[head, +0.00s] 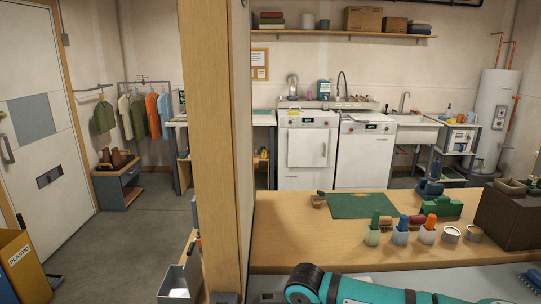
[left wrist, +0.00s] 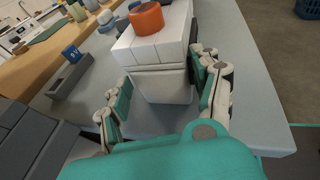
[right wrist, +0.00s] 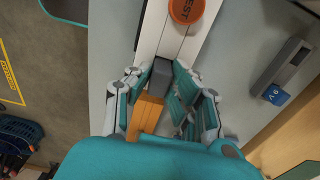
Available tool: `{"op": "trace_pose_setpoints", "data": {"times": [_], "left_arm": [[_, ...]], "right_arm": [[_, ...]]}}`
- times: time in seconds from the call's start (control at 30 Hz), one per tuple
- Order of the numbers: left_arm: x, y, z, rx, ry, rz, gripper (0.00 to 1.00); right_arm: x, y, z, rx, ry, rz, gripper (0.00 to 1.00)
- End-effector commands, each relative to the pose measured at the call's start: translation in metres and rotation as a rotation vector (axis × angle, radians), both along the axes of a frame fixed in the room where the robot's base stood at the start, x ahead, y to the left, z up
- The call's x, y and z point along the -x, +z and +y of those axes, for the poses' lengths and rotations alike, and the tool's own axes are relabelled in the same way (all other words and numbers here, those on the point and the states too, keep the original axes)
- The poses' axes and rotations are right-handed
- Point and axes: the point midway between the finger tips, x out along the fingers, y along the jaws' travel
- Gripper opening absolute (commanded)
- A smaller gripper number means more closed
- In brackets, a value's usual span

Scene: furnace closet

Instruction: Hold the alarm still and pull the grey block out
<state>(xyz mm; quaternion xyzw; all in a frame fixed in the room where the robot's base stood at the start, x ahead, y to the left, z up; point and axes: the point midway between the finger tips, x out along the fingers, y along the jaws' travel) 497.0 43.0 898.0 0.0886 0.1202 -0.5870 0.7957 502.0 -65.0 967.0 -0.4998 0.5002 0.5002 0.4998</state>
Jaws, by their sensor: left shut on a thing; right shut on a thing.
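The alarm is a white, ribbed body with an orange round button on top. In the left wrist view the alarm (left wrist: 160,80) sits between the fingers of my left gripper (left wrist: 165,95), which is shut on its sides. In the right wrist view the alarm (right wrist: 180,40) shows its button (right wrist: 186,10) with part of the word TEST. The grey block (right wrist: 160,76) is at the alarm's near end, between the fingertips of my right gripper (right wrist: 157,80), shut on it. An orange piece (right wrist: 147,113) lies just behind the block. How deep the block sits is hidden.
A grey tray (right wrist: 284,68) with a blue block (right wrist: 278,96) lies beside the alarm; the tray also shows in the left wrist view (left wrist: 68,78). In the head view, cups (head: 400,236) and a green mat (head: 362,205) are on the wooden bench (head: 290,250).

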Motion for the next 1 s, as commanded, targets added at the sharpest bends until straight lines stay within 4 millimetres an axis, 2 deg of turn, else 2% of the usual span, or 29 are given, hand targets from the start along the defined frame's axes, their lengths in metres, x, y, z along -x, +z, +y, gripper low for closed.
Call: {"op": "trace_pose_setpoints", "data": {"times": [0.7,1.0], "left_arm": [[0.000,-0.001,0.000,-0.001,0.001,0.002,0.26],[0.000,-0.001,0.000,-0.002,0.000,0.002,0.26]], "right_arm": [[0.000,0.029,0.000,0.000,0.000,0.000,0.00],[0.000,0.032,0.000,0.000,0.000,0.000,0.00]]}}
